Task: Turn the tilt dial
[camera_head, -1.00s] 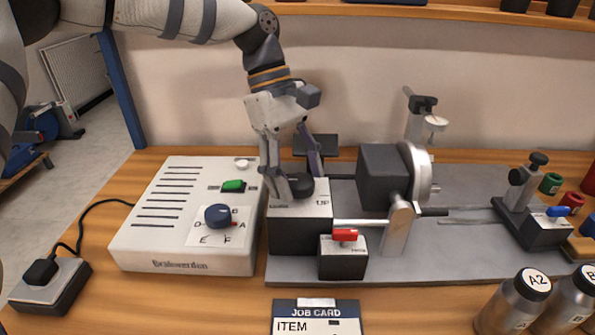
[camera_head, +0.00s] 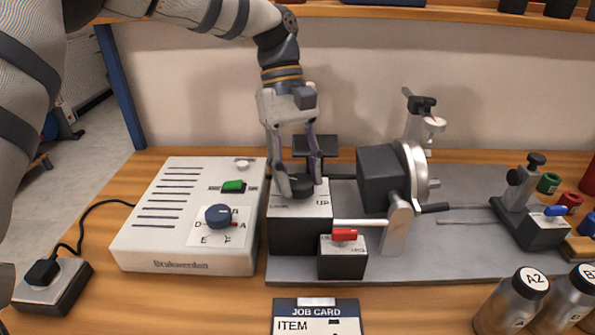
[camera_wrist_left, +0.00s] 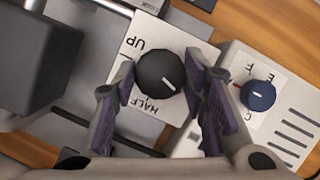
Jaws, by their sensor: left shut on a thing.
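The tilt dial (camera_head: 302,186) is a round black knob on the top plate of a block marked UP. In the left wrist view the knob (camera_wrist_left: 160,73) carries a white pointer line, with UP on one side and HALF on another. My left gripper (camera_head: 302,188) reaches down from above with its fingers on either side of the knob. In the left wrist view the purple-padded fingers (camera_wrist_left: 168,88) straddle the knob and are shut on it. My right gripper does not show.
A white control box (camera_head: 165,225) with a blue dial (camera_head: 218,217) and green switch (camera_head: 233,186) stands left of the block. A red-lever box (camera_head: 342,257) stands in front. A dark motor housing with a disc (camera_head: 383,180) stands to the right.

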